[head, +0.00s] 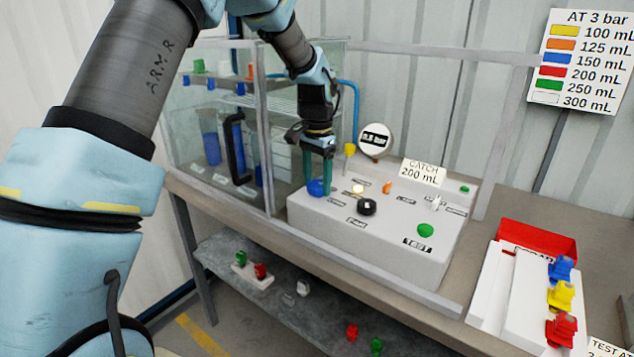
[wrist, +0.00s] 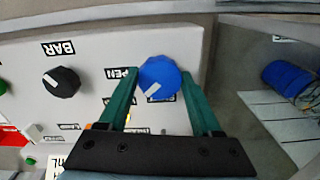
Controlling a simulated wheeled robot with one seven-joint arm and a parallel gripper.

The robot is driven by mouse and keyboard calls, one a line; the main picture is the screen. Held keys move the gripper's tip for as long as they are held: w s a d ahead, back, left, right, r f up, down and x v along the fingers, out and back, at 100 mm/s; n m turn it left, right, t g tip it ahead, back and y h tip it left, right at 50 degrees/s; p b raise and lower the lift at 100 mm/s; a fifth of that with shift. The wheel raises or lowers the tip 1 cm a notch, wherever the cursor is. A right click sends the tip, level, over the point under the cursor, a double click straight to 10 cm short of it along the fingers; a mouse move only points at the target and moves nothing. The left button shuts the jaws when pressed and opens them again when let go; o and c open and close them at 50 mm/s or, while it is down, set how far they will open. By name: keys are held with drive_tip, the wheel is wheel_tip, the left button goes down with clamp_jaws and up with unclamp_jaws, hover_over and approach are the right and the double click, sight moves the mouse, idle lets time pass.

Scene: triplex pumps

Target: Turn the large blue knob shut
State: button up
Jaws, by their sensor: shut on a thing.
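The large blue knob (head: 316,188) sits at the left end of the top of the white pump console (head: 350,235). In the wrist view the blue knob (wrist: 159,78) shows a white pointer mark aimed down and left, with an "OPEN" label partly hidden beside it. My gripper (head: 318,178) reaches down over the knob with its green fingers. In the wrist view my gripper (wrist: 160,85) has one finger on each side of the knob and is shut on it. The lower parts of nearby labels are hidden by the fingers.
A black knob (head: 366,207), a green TEST button (head: 425,230) and a round gauge (head: 376,140) are on the console. A clear-walled cabinet (head: 215,130) stands close at left.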

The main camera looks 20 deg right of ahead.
sight(318, 184)
drive_tip(key=n, duration=0.4)
drive_tip(key=shift+s+n, duration=0.1)
drive_tip(key=shift+n, duration=0.2)
drive_tip(key=n, duration=0.4)
drive_tip(key=shift+n, duration=0.3)
drive_tip(key=o, duration=1.4)
wheel_tip(318, 184, up, 11)
drive_tip(key=shift+f+b, duration=0.1)
drive_tip(key=shift+b, duration=1.15)
